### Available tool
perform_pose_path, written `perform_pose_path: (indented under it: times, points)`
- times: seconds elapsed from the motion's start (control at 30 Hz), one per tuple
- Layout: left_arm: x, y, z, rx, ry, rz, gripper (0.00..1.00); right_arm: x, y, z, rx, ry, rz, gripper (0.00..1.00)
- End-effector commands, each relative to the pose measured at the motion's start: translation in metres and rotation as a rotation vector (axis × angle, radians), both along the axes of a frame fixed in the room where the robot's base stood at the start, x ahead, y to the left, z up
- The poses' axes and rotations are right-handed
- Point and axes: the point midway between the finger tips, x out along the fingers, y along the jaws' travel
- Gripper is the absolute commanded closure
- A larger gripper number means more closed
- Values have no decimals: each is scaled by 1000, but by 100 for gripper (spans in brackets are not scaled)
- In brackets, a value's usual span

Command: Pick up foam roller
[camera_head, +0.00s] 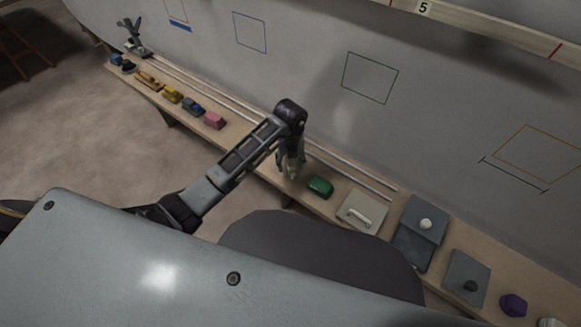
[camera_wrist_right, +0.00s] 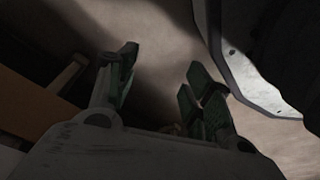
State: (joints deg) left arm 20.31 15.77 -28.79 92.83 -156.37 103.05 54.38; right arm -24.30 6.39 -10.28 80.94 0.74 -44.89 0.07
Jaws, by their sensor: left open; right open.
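I cannot surely tell which object is the foam roller. A pale rounded bar (camera_head: 361,211) on a light square plate (camera_head: 347,222) has a roller-like shape, but could be a handle. My left gripper (camera_head: 290,172) points down over the bench, just left of a green block (camera_head: 320,186). It is open, with nothing visible between its fingers, and lies left of the pale bar. My right gripper is outside the head view. In the right wrist view its dark green fingers (camera_wrist_right: 161,82) are spread apart and empty, above the floor.
A long narrow wooden bench (camera_head: 240,135) runs along the grey hull wall, with metal rails at its back. Pink (camera_head: 215,121), blue (camera_head: 193,105) and yellow (camera_head: 172,95) blocks lie to the left. Grey plates with knobs (camera_head: 466,275) and a purple piece (camera_head: 513,304) lie right.

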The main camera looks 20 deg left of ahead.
Motion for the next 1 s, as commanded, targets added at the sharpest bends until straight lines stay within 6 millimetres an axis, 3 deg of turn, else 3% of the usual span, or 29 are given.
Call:
perform_pose_path:
  times: [0.23, 0.77, 1.0]
  points:
    - [-1, 0, -23, 0, 1, 0, 45, 17, 5, 17, 5, -11, 3, 49]
    - [0, 0, -25, 0, 0, -1, 45, 8, 8, 16, 9, 3, 1, 49]
    - [0, 0, -25, 0, 0, -1, 76, 7, 8, 14, 8, 5, 1, 49]
